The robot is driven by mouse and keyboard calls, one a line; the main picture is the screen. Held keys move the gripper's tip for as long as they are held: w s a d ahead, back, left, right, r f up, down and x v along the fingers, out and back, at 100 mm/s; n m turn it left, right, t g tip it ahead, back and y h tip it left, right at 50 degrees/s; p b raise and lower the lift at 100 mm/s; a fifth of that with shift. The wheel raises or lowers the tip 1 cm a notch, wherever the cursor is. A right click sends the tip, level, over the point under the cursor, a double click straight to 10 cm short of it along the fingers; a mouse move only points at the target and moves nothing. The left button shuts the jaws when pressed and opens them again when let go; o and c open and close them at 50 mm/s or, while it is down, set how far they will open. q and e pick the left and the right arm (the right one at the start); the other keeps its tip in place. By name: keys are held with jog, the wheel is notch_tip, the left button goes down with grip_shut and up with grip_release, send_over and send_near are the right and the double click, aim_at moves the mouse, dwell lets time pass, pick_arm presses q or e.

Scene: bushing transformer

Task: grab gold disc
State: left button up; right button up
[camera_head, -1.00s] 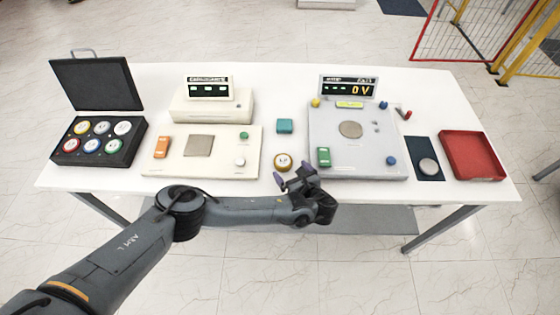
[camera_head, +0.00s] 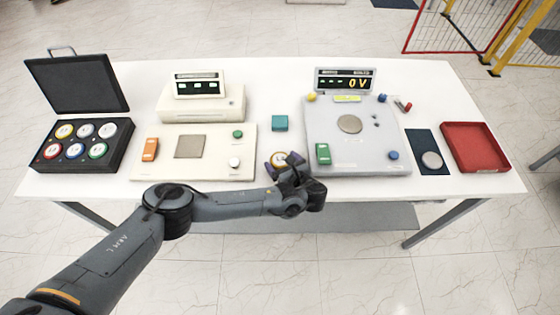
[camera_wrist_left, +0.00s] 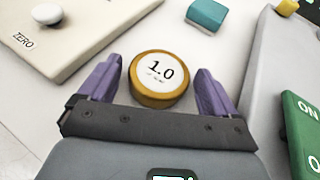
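The gold disc (camera_wrist_left: 158,78) has a white top marked 1.0 and lies on the white table. In the left wrist view it sits between the two purple fingers of my left gripper (camera_wrist_left: 154,85), with gaps visible on both sides. In the head view the gold disc (camera_head: 279,159) shows just beyond the fingers, partly covered by my left gripper (camera_head: 285,162). The left gripper is open and low near the table's front edge. My right gripper is not in view.
The scale with the ZERO knob (camera_head: 235,162) stands to the left and the grey 0 V device (camera_head: 350,160) to the right, close to the gripper. A teal block (camera_head: 280,123) lies behind the disc. A black case of coloured discs (camera_head: 80,168) and a red tray (camera_head: 475,147) stand farther out.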

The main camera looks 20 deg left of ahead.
pick_arm(q)
jog(key=c, duration=1.1)
jog(key=shift+r, duration=0.1)
